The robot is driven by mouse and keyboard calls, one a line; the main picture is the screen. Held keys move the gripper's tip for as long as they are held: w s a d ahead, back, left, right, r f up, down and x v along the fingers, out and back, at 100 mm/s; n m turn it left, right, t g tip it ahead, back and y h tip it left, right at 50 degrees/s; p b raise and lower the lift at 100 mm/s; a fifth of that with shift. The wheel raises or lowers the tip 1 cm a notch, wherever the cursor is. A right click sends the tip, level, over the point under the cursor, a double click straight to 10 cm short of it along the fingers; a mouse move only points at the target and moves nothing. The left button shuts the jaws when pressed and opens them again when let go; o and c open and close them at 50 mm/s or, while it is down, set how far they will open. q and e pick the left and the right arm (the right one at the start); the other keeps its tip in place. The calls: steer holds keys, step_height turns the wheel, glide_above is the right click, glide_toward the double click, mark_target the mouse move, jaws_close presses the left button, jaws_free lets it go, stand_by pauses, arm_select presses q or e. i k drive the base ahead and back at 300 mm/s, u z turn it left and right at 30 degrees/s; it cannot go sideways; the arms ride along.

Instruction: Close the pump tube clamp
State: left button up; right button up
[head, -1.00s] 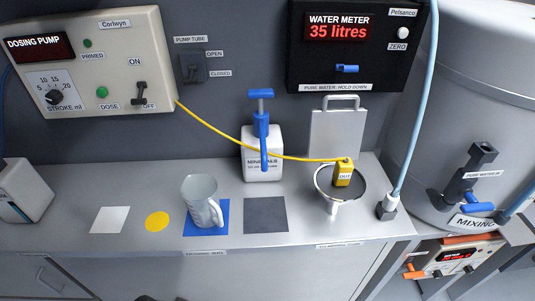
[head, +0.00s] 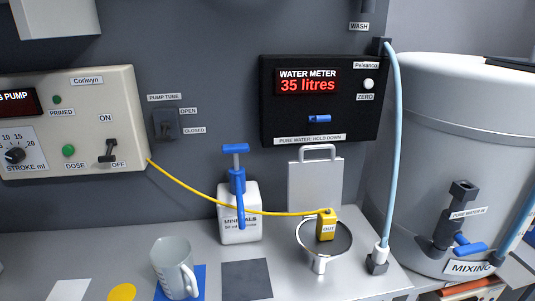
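The pump tube clamp (head: 166,125) is a small dark lever on a dark plate on the back wall, under a PUMP TUBE label. An OPEN label is at its upper right and a CLOSED label at its lower right. The lever is too small and dark to tell which label it is set to. The yellow tube (head: 190,188) runs from the dosing pump (head: 90,120) to a yellow block marked OUT (head: 326,226) over a round metal funnel (head: 318,262). Neither of my grippers is in view.
A mug (head: 172,266) and a minerals bottle (head: 240,222) with a blue pump head stand on the metal counter (head: 50,250) below the clamp. The water meter (head: 320,105) reads 35 litres. A large mixing tank (head: 450,140) stands at the right. The wall around the clamp is clear.

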mark_target(164, 137)
steer(key=u, duration=1.65)
steer(key=k, duration=0.35)
steer(key=z, duration=1.15)
